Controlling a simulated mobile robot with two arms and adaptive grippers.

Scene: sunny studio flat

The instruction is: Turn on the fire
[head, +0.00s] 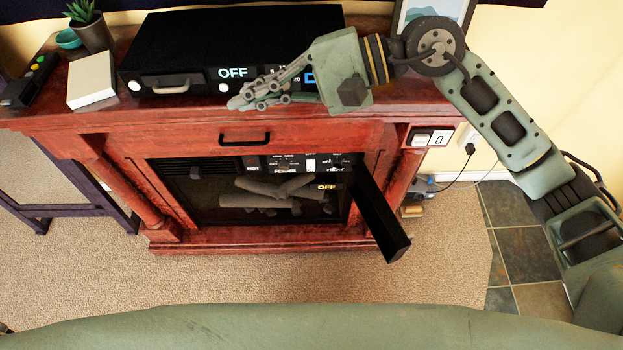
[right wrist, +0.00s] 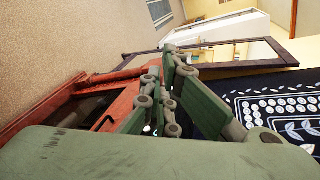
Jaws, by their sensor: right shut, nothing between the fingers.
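The red wooden fireplace (head: 330,236) stands ahead with logs (head: 275,188) in its dark firebox. A black flap (head: 380,218) stands swung out at the firebox's right side. A white switch (head: 430,138) marked 0 is on the fireplace's upper right. My right gripper (head: 240,101) is shut and empty, above the mantel's front edge and before the black box. Its fingers also show in the right wrist view (right wrist: 162,112). My left gripper is not in view.
A black box (head: 230,40) with a handle and its own "OFF" display stands on the mantel. A white book (head: 91,79), a potted plant (head: 92,28) and a dark remote-like device (head: 30,80) stand left of it. Carpet in front is clear.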

